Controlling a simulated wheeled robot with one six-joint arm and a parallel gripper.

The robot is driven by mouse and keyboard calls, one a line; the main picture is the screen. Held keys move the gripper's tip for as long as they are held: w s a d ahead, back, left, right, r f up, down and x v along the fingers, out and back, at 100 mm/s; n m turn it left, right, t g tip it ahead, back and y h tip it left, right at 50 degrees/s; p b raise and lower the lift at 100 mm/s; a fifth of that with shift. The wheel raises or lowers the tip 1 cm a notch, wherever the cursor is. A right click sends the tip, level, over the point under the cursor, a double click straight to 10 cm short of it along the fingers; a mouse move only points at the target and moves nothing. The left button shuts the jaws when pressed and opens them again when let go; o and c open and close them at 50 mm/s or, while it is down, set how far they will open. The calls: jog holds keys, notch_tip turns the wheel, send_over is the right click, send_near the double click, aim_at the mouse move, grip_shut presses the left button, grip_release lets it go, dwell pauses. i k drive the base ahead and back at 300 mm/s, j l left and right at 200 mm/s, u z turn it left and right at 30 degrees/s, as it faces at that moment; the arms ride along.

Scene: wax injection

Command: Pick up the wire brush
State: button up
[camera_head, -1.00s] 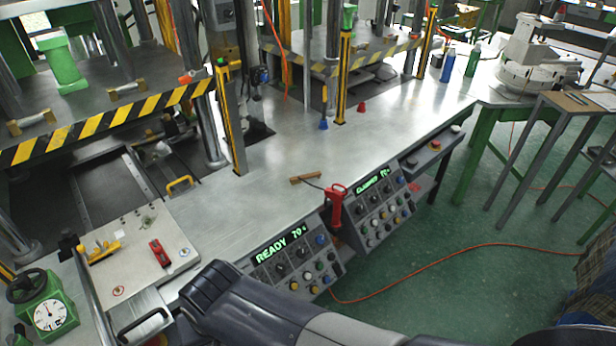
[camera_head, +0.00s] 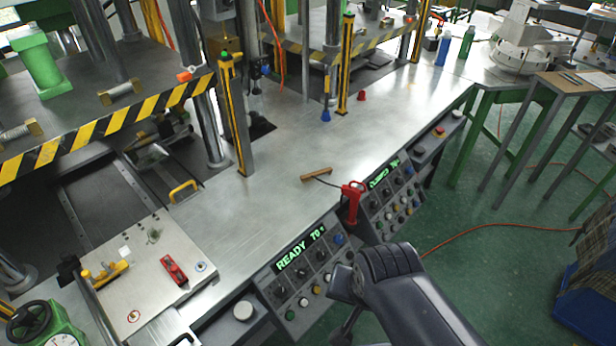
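A short brown wooden-looking bar (camera_head: 316,174), which looks like the wire brush, lies flat on the steel bench top behind the red-handled tool. Its bristles are too small to make out. My gripper (camera_head: 343,284) is at the lower middle, in front of the control panels and apart from the bar. My dark arm partly covers it, and I cannot see whether its fingers are open or shut.
A red tool with a cable (camera_head: 352,203) stands between two control panels (camera_head: 301,258) at the bench's front edge. A steel plate (camera_head: 200,246) with a red block (camera_head: 174,270) is at left. Striped press edges (camera_head: 110,121) bound the back. The bench middle is clear.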

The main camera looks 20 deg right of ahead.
aim_at(305, 177)
jog(key=l+z, duration=0.2)
jog(key=i+l+u, duration=0.65)
jog(key=i+l, duration=0.2)
jog(key=l, duration=0.1)
